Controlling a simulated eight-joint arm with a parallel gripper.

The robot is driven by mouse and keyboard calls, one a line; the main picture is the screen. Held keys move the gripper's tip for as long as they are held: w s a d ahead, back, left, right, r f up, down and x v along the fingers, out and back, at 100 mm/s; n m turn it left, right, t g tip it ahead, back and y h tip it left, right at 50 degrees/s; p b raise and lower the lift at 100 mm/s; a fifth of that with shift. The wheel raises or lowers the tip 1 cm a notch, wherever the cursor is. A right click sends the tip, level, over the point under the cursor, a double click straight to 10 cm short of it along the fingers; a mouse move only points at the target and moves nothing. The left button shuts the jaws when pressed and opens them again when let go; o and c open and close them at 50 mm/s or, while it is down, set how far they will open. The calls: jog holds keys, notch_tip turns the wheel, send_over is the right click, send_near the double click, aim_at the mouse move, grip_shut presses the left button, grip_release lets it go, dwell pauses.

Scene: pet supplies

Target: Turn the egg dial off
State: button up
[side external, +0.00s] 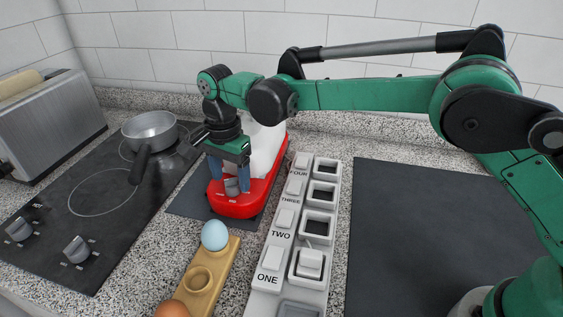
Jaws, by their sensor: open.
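The egg dial (232,187) is a small grey knob on the sloped front of a red and white appliance (237,208). Small white marks flank the dial. My gripper (230,183) points down over the appliance's front, with its two blue fingers apart. One finger appears at the left of the dial and the other at its right. I cannot tell whether they touch the dial. The dial's exact setting is too small to read. My gripper and wrist hide part of the appliance's upper body.
A stovetop (110,205) with a pot (150,130) and two knobs lies left. A wooden egg holder (212,268) with a blue egg (215,235) and a brown egg (172,309) stands in front. A labelled switch panel (282,220) and dark mat (420,240) lie right.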

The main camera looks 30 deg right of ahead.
jog(key=shift+f, duration=0.8)
grip_shut()
